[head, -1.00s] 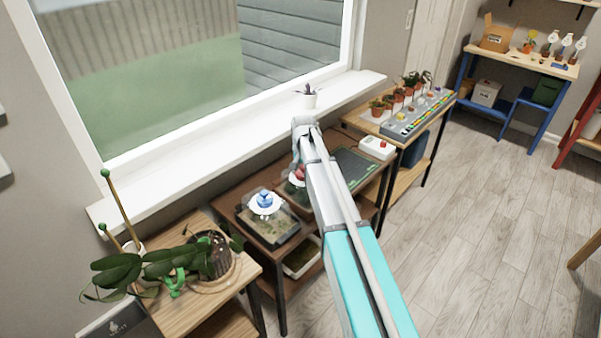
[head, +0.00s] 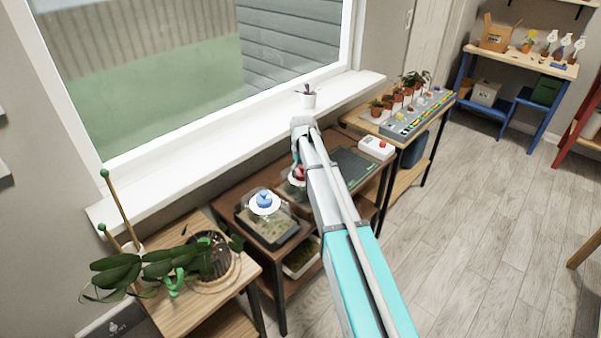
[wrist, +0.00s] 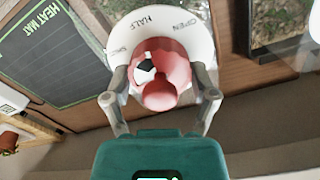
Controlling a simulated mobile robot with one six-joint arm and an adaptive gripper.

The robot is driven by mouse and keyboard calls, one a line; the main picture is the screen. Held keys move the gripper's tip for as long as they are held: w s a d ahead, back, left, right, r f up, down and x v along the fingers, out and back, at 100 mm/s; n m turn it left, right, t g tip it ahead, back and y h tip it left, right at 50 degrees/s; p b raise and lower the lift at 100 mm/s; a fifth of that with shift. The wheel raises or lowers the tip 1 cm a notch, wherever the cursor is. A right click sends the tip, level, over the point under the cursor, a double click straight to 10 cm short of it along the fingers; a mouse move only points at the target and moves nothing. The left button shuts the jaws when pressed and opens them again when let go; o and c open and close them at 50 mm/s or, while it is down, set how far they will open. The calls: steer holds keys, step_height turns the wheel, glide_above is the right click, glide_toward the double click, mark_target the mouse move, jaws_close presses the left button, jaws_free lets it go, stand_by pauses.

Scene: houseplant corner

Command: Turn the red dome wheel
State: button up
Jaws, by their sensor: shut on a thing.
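The red dome wheel (wrist: 163,80) fills the middle of the wrist view, with a black-and-white marker on it. It sits on a white dial (wrist: 190,42) printed with OPEN and HALF. My gripper (wrist: 162,98) is shut on the red wheel, one finger on each side. In the head view, a little of the red wheel (head: 299,173) shows beside my arm, which hides much of its dome. My gripper's fingertips are hard to make out there.
A propagator with a blue wheel (head: 264,200) stands to the left on the brown shelf. A dark heat mat (head: 353,166) lies to the right, then a white box with a red button (head: 377,148). A leafy plant (head: 150,265) stands front left.

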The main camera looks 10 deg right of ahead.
steer(key=shift+n, duration=0.4)
steer(key=o, duration=1)
steer(key=shift+r, duration=0.1)
